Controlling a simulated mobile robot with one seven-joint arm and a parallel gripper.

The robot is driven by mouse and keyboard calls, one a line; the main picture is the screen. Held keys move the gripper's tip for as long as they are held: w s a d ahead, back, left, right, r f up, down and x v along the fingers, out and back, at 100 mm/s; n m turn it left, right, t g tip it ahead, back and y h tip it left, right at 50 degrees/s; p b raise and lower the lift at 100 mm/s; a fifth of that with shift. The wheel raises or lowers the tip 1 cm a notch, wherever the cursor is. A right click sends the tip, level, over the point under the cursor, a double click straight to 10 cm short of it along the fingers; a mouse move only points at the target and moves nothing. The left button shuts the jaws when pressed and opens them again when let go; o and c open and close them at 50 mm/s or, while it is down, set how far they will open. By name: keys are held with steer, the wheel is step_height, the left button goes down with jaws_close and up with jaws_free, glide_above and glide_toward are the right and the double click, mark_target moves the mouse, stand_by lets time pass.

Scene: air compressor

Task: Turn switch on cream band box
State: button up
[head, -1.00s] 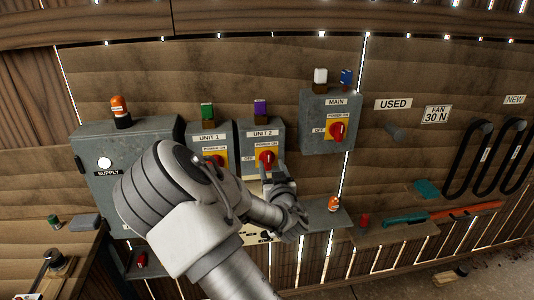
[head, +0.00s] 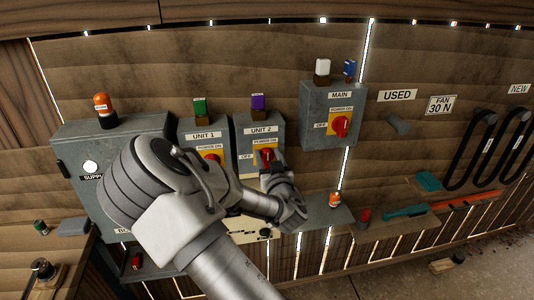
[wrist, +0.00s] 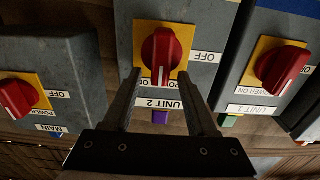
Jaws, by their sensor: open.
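The UNIT 2 box (head: 241,158) is grey with a purple block on top. Its red switch (wrist: 163,55) sits on a yellow plate, its handle upright in the wrist view, white mark at the bottom on the POWER ON label side. That switch also shows in the head view (head: 267,155). My gripper (wrist: 160,76) is open, with its fingertips at the two sides of the lower end of this switch; I cannot tell whether they touch it. A cream panel (head: 256,222) lies below the box, partly hidden by my arm.
The UNIT 1 box (head: 191,124) is close on the left. The MAIN box (head: 318,93) hangs to the right, with white and blue blocks on top. The SUPPLY box (head: 75,150) is far left. A shelf (head: 343,218) runs below.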

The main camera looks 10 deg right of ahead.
jaws_close()
stand_by(0.3)
steer(key=shift+n, duration=0.3)
steer(key=n+b, duration=0.1)
steer(key=n, duration=0.1)
steer(key=a+n+b, duration=0.1)
steer(key=n+b, duration=0.1)
steer(key=shift+f, duration=0.15)
steer(key=shift+a+f+n+b, duration=0.3)
steer(key=shift+n+b, duration=0.6)
steer(key=shift+n, duration=1.3)
steer(key=shift+a+f+n+b, duration=0.3)
steer(key=shift+n+b, duration=0.55)
steer(key=shift+n, duration=1.35)
steer(key=shift+a+f+n+b, duration=0.15)
steer(key=shift+f+n+b, duration=0.5)
steer(key=shift+n, duration=1.55)
steer(key=shift+r, duration=0.25)
